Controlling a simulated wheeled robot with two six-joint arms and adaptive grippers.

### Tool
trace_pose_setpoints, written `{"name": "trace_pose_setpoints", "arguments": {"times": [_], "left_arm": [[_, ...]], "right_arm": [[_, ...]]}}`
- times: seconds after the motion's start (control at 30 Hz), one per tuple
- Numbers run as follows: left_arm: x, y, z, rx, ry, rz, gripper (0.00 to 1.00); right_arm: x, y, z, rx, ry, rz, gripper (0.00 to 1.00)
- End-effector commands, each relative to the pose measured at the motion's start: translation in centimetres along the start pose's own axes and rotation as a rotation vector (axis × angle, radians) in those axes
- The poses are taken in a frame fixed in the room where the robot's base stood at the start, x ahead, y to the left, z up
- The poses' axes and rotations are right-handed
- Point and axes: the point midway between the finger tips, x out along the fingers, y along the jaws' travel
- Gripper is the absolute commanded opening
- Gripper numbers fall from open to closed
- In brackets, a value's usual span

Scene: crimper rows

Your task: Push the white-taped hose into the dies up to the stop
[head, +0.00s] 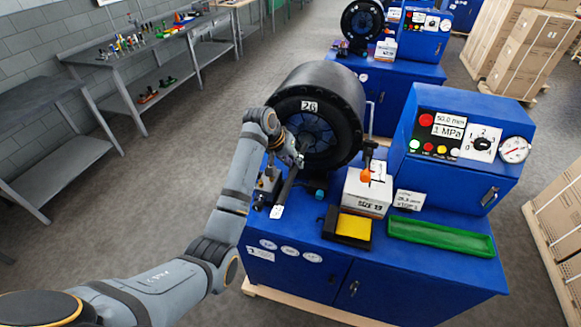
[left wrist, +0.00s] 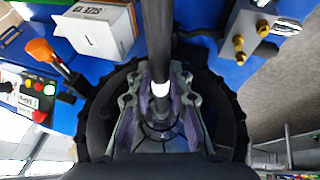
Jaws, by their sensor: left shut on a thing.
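My left gripper (head: 297,158) is in front of the round black crimper head (head: 345,92), which is marked 26. The left wrist view shows its two fingers (left wrist: 160,105) closed around a dark hose (left wrist: 158,40). A white tape band (left wrist: 160,89) on the hose shows between the fingertips. The hose also shows in the head view (head: 286,188), running from the gripper down toward the front of the bench. The dies (head: 310,130) form a dark ring behind the gripper. I cannot tell how deep the hose end sits in them. My right gripper is not in view.
A white size box (head: 367,193), a black tray with a yellow pad (head: 353,228) and a green tray (head: 441,237) stand on the blue bench. An orange-tipped lever (head: 366,175) is right of the head. A fitting block (head: 268,182) is at left. The control panel (head: 465,135) stands at right.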

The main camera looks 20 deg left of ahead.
Motion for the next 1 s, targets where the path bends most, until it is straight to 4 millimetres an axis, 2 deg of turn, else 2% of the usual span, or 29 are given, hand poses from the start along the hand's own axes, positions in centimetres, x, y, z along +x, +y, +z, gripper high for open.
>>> {"name": "trace_pose_setpoints", "arguments": {"times": [0.2, 0.5, 1.0], "left_arm": [[1.1, 0.0, -2.4, 0.000, 0.004, 0.001, 0.00], [2.2, 0.0, -5.0, 0.001, 0.004, 0.001, 0.00], [2.4, 0.0, -5.7, 0.001, 0.003, 0.001, 0.00]], "right_arm": [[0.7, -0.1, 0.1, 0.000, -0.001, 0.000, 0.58], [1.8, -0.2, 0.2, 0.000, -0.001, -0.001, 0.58], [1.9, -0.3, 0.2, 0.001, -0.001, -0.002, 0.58]]}}
